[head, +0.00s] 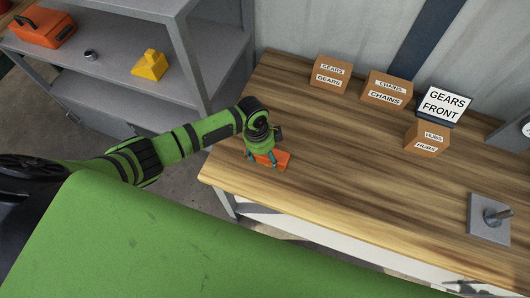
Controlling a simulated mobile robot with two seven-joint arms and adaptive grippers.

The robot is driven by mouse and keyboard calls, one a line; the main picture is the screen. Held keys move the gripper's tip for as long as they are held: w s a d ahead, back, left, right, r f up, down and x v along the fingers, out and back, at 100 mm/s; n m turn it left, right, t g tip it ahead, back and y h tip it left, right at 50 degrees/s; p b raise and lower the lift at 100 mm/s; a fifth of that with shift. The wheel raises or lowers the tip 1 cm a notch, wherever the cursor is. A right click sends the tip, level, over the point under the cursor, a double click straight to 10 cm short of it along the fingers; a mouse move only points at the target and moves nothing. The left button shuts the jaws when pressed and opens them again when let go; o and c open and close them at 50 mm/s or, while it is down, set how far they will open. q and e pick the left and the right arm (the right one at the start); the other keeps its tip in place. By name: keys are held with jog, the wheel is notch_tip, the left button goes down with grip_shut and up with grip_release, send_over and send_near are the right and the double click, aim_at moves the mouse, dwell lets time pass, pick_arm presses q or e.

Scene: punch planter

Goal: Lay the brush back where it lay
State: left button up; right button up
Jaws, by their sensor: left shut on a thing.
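My left gripper (262,156) reaches in from the left and points down over the left end of the wooden bench (350,165). It is shut on an orange block-like thing, which I take for the brush (283,159). The gripper hides part of the brush, and no bristles show. I cannot tell whether the brush touches the bench top or is just above it. My right gripper is not in view.
Boxes labelled gears (331,74), chains (386,89) and hubs (427,138) stand towards the back of the bench, with a "GEARS FRONT" sign (444,103). A metal plate with a peg (489,219) lies at right. The middle is clear. Grey shelves (115,50) stand at left.

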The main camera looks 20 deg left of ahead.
pick_arm(q)
jog(key=shift+f, duration=0.15)
jog(key=o, duration=1)
jog(key=r, duration=0.4)
jog(key=a+r, duration=0.1)
jog(key=r, duration=0.7)
jog(key=shift+a+r+b, duration=0.15)
jog(key=shift+a+b, duration=0.2)
jog(key=shift+a, duration=0.05)
